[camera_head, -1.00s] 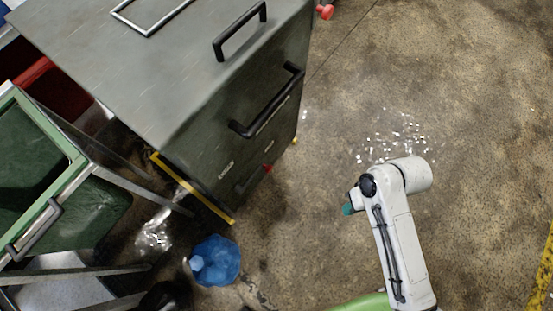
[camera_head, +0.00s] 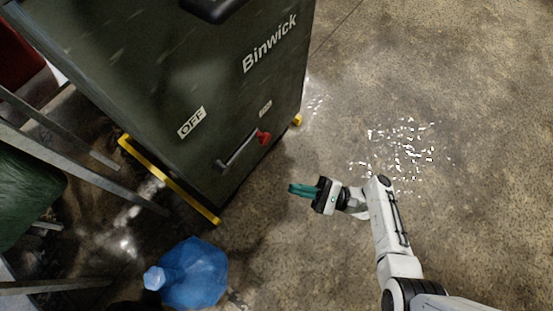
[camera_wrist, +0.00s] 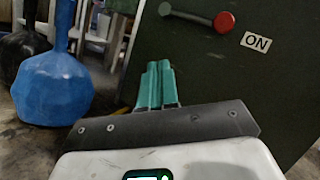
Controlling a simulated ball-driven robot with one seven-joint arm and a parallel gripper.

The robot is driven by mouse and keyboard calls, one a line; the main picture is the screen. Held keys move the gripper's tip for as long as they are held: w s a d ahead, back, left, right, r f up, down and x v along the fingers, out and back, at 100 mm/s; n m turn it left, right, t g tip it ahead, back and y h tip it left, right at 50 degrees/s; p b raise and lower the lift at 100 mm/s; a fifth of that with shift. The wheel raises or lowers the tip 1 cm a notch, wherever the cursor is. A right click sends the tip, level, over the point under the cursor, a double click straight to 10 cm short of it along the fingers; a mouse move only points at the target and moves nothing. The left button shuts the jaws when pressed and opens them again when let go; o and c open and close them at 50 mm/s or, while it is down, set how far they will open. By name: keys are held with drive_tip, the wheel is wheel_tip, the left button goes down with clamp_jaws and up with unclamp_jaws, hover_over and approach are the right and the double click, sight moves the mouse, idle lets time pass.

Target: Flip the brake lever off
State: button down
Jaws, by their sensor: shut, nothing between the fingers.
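The brake lever (camera_head: 240,153) is a thin grey bar with a red knob (camera_head: 263,137), low on the front of the dark green compactor (camera_head: 230,95). Its knob end points toward the small label (camera_head: 265,107), which reads ON in the wrist view (camera_wrist: 257,42). The OFF label (camera_head: 191,122) is on the pivot end's side. My gripper (camera_head: 292,189) has teal fingers, shut and empty, in front of the panel, right of and apart from the lever. In the wrist view the fingertips (camera_wrist: 157,66) point toward the panel, with the lever (camera_wrist: 190,16) above them.
A blue water jug (camera_head: 192,275) stands on the floor at lower left. Grey metal legs (camera_head: 75,130) of a frame are at left. A yellow edge strip (camera_head: 165,180) runs along the compactor's base.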

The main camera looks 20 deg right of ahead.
drive_tip(key=w+d+f+m+t+h+b, duration=0.2)
drive_tip(key=w+d+f+m+t+b, duration=0.1)
drive_tip(key=m+t, duration=0.5)
drive_tip(key=shift+w+d+f+m+t+h+b, duration=0.15)
drive_tip(key=shift+w+f+m+t+h+b, duration=0.25)
drive_tip(key=shift+w+t+b, duration=0.5)
drive_tip(key=shift+s, duration=0.1)
